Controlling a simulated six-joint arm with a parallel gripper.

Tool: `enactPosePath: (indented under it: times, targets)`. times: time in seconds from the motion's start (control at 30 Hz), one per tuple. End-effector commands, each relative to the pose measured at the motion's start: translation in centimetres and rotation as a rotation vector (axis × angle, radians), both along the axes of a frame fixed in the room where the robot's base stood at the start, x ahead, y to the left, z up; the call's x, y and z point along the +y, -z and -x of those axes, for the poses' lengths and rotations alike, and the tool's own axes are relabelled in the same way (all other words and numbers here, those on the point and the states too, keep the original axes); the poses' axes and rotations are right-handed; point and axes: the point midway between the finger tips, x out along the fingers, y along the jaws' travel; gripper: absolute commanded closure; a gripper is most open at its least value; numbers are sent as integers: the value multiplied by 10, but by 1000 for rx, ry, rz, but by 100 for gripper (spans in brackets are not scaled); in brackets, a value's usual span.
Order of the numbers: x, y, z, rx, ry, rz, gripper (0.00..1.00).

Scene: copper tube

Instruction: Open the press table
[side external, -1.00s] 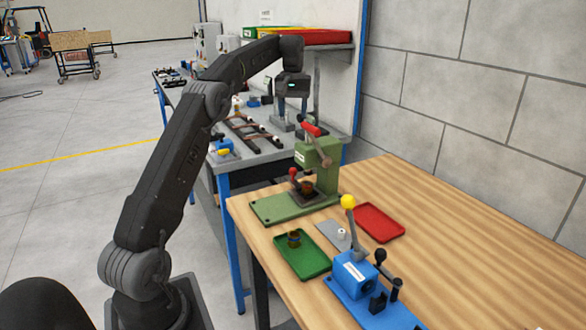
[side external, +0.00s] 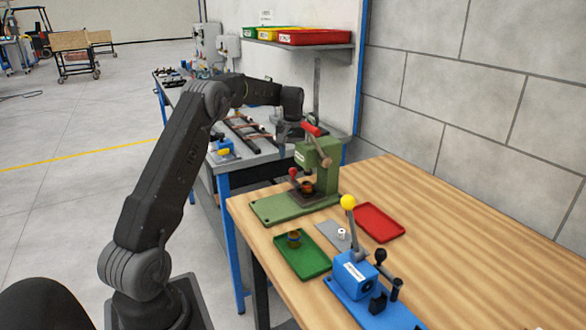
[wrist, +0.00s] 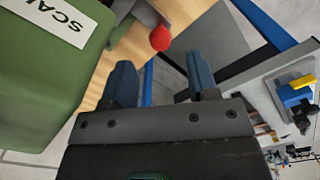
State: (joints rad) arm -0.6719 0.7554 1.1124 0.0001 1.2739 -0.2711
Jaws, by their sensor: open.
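The green press (side external: 318,160) stands on its green base on the wooden table, with a red-gripped lever (side external: 311,129) at its top. A small red ball knob (side external: 292,172) sits low on the press's left side. A copper-coloured ring (side external: 307,187) shows on the dark plate under the press head. My gripper (side external: 281,130) is just behind and left of the press, partly hard to make out. In the wrist view my gripper (wrist: 162,78) is open and empty, with the red knob (wrist: 160,38) beyond its fingertips and the labelled green press body (wrist: 45,75) close on the left.
A green tray (side external: 302,256) with a small copper-coloured part, a grey plate (side external: 335,235), a red tray (side external: 380,222) and a blue lever device (side external: 358,278) stand in front of the press. A grey bench (side external: 240,155) with several tools lies behind. The table's right side is clear.

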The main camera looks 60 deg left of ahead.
Motion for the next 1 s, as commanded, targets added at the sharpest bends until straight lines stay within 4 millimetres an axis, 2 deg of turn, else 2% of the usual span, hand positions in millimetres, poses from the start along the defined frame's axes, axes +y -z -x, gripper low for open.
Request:
enactPosePath:
  times: [0.1, 0.3, 0.7, 1.0]
  targets:
    - [0, 22, 0, 3, 0, 2, 46]
    - [0, 45, 0, 1, 0, 1, 46]
    - [0, 52, 0, 0, 0, 0, 46]
    - [0, 52, 0, -1, 0, -1, 75]
